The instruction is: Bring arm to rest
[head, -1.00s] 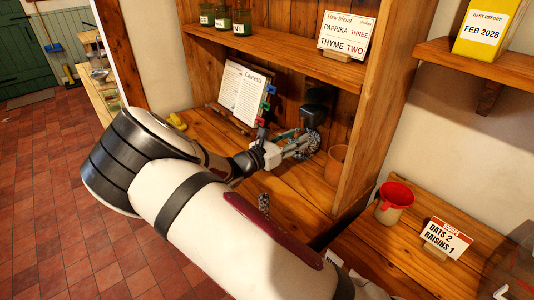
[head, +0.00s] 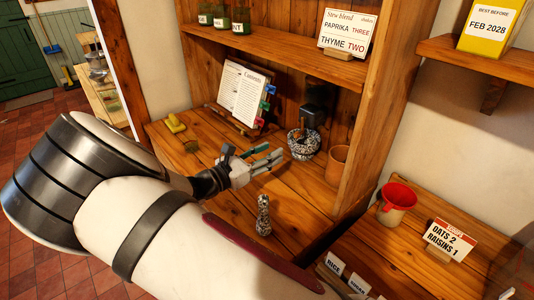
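My gripper (head: 274,156) is over the wooden counter (head: 215,150) of the shelving, near the middle of the head view. Its fingers, with teal parts, point right and slightly up, and they look spread with nothing held between them. The fingertips are to the left of a speckled stone mortar (head: 303,146), with a small gap in this view. My white and black arm stretches across the lower left and hides part of the counter and floor.
A speckled pestle-like piece (head: 263,215) stands upright below the gripper. An open book on a stand (head: 243,97) is behind, and a terracotta cup (head: 337,163) is right of the mortar. A red-rimmed mug (head: 396,203) and a label card (head: 449,240) stand on the right counter.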

